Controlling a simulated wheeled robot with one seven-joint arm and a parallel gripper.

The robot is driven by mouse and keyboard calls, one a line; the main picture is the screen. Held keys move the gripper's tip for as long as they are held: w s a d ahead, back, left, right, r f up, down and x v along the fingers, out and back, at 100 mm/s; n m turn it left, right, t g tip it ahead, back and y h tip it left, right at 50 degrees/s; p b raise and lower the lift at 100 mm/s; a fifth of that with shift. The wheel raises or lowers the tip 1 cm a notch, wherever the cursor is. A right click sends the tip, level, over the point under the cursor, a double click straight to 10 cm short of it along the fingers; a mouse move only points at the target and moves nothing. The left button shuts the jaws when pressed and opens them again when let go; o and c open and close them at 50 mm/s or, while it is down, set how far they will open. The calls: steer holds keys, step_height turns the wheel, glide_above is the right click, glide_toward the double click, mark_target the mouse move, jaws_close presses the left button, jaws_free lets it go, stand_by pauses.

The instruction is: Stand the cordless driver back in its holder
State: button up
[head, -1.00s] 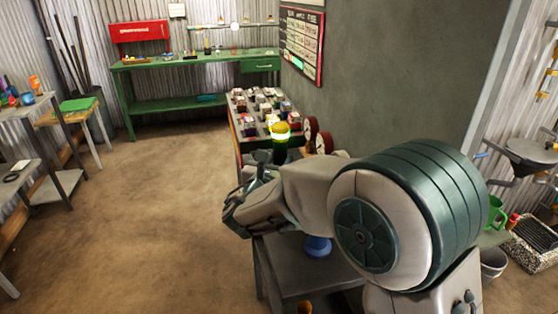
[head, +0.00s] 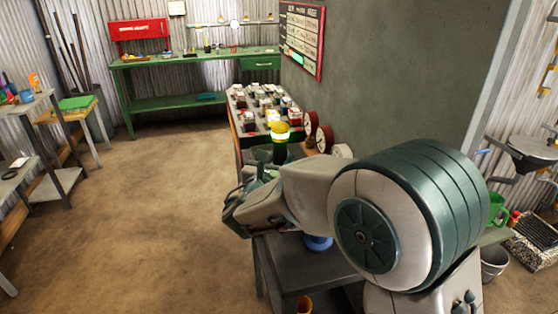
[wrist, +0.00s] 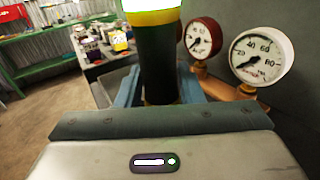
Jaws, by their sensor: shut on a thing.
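My gripper (head: 272,162) is shut on a dark upright cylinder with a yellow top and a bright pale band, which I take to be the cordless driver (head: 280,134). In the wrist view the driver (wrist: 160,65) stands between the two blue-grey fingers (wrist: 158,92), its top cut off by the frame edge. A blue round piece (head: 318,243), perhaps the holder, sits on the grey table (head: 335,270) below my arm. My arm partly covers it, so I cannot tell its shape.
Red and white dial gauges (head: 311,124) stand close to the right of the driver, by the grey wall. A table with several small containers (head: 262,103) lies behind it. A green workbench (head: 200,60) is at the back.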

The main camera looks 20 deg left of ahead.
steer(key=shift+f+b, duration=0.5)
steer(key=o, duration=1.1)
steer(key=shift+o, duration=0.2)
steer(key=shift+f, duration=0.1)
steer(key=s, duration=1.4)
steer(key=shift+a, duration=0.2)
